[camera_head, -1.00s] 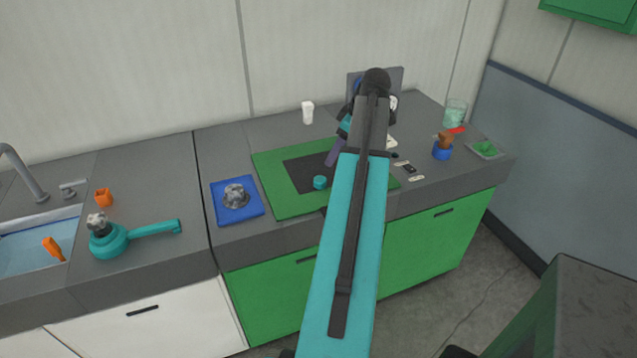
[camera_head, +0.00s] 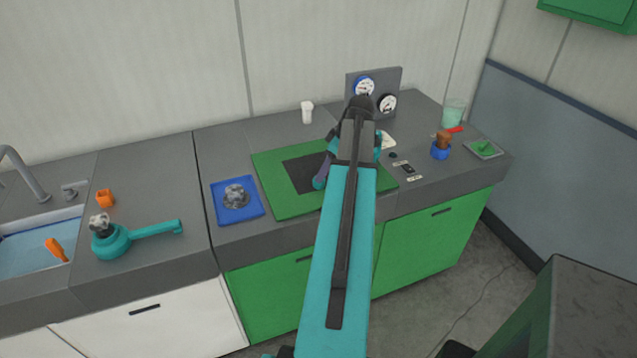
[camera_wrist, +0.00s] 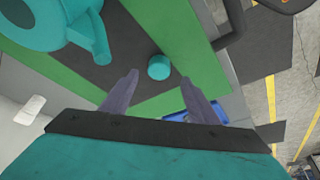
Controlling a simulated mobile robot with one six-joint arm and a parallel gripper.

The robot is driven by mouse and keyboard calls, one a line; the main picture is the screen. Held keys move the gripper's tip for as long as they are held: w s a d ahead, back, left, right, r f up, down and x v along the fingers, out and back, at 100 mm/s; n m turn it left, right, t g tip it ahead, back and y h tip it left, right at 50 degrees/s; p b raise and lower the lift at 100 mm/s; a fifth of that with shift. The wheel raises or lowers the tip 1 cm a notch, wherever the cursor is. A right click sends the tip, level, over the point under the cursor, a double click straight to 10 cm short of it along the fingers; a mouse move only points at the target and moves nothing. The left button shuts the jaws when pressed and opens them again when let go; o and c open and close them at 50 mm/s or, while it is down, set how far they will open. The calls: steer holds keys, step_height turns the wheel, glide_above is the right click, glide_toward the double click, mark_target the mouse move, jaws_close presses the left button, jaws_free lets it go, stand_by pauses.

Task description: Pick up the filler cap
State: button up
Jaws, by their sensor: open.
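The filler cap appears to be the small teal cylinder (camera_wrist: 158,67), standing on the dark panel close to the green border of the mat. My gripper (camera_wrist: 160,79) is open, its two purple fingers apart. In the wrist view the cap shows between and just beyond the fingertips, with nothing held. In the head view a purple finger (camera_head: 324,168) hangs over the mat, and the cap (camera_head: 318,184) is mostly hidden by it. I cannot tell the exact height of the fingers above the cap.
The green mat (camera_head: 283,205) lies on the grey counter. A blue tray (camera_head: 222,209) with a grey knob is to its left. A teal handled tool (camera_head: 112,242) stands farther left, near the sink. A gauge panel (camera_head: 389,81) stands behind. A white container (camera_head: 307,113) stands at the back.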

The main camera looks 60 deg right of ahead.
steer(key=shift+w+f, duration=0.1)
steer(key=shift+p+x, duration=0.9)
steer(key=shift+x, duration=0.2)
steer(key=shift+p+x, duration=0.4)
steer(key=shift+x, duration=0.95)
steer(key=shift+d, duration=0.1)
steer(key=c, duration=1.1)
